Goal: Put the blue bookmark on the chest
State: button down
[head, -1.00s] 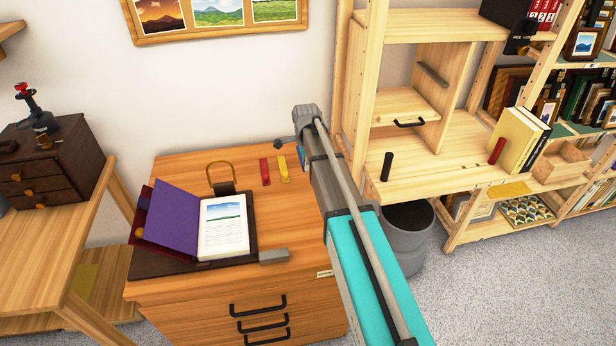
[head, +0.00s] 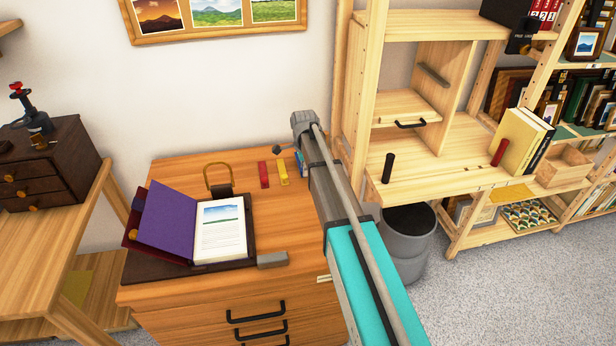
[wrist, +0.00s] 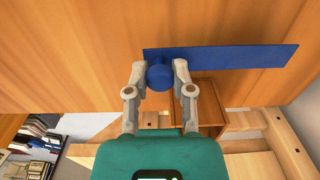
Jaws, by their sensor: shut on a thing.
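My gripper (wrist: 159,72) is shut on the round knob of the blue bookmark (wrist: 230,60) in the wrist view. The bookmark is a long flat blue strip reaching right from the knob. It lies against or close over a broad wood surface; I cannot tell whether it touches. The wooden chest (head: 295,228) with black drawer handles stands in the middle. A small bluish patch shows at the arm's edge over its top; I cannot tell what it is.
On the chest top are an open purple-covered book (head: 218,229), a red bookmark (head: 263,175), a yellow bookmark (head: 283,173) and a grey block (head: 272,260). A grey bin (head: 405,245) and light wood shelves (head: 440,160) stand to the right.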

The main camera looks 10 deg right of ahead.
jog(key=shift+f+b, duration=0.8)
jog(key=shift+f, duration=0.35)
jog(key=shift+f, duration=0.1)
jog(key=shift+c, duration=2.4)
grip_release()
notch_tip(320, 180, up, 12)
jog(key=p, duration=1.2)
jog(key=shift+s, duration=0.15)
